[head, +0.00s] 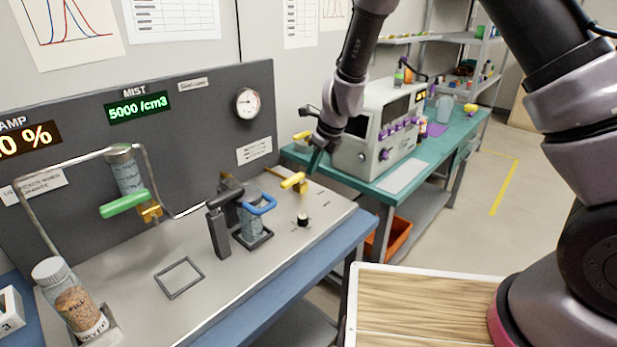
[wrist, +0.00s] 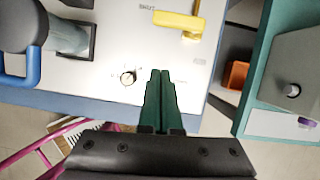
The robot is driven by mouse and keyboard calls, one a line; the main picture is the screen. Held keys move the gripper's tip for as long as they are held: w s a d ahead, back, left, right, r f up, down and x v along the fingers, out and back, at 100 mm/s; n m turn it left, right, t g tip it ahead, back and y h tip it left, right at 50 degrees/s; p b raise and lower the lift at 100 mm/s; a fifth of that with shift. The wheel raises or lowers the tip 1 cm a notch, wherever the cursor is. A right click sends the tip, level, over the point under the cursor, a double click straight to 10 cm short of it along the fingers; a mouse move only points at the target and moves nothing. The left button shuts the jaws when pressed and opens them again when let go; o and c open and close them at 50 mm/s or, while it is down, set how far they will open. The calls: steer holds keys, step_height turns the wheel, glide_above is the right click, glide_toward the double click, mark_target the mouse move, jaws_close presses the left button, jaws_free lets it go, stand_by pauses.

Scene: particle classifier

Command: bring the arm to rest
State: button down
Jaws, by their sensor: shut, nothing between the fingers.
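My gripper (head: 315,160) hangs above the right end of the grey apparatus bench, near a yellow lever handle (head: 293,181). In the wrist view its two dark green fingers (wrist: 160,80) are together with nothing between them. Below them in that view are the white bench top, a small black-and-white knob (wrist: 128,77) and the yellow lever (wrist: 178,22). The fingers look apart from both. My arm reaches in from the right side of the head view.
A clear cup with a blue handle (head: 262,206) stands on the bench beside a black clamp. A cork-filled jar (head: 72,300) and a green-handled valve (head: 125,203) are at the left. A white instrument (head: 385,135) sits on the green table (head: 440,155) behind. A wooden top (head: 420,310) lies front right.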

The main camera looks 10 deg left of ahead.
steer(key=shift+s+d+r, duration=0.15)
steer(key=shift+d+r, duration=0.05)
steer(key=shift+r, duration=0.35)
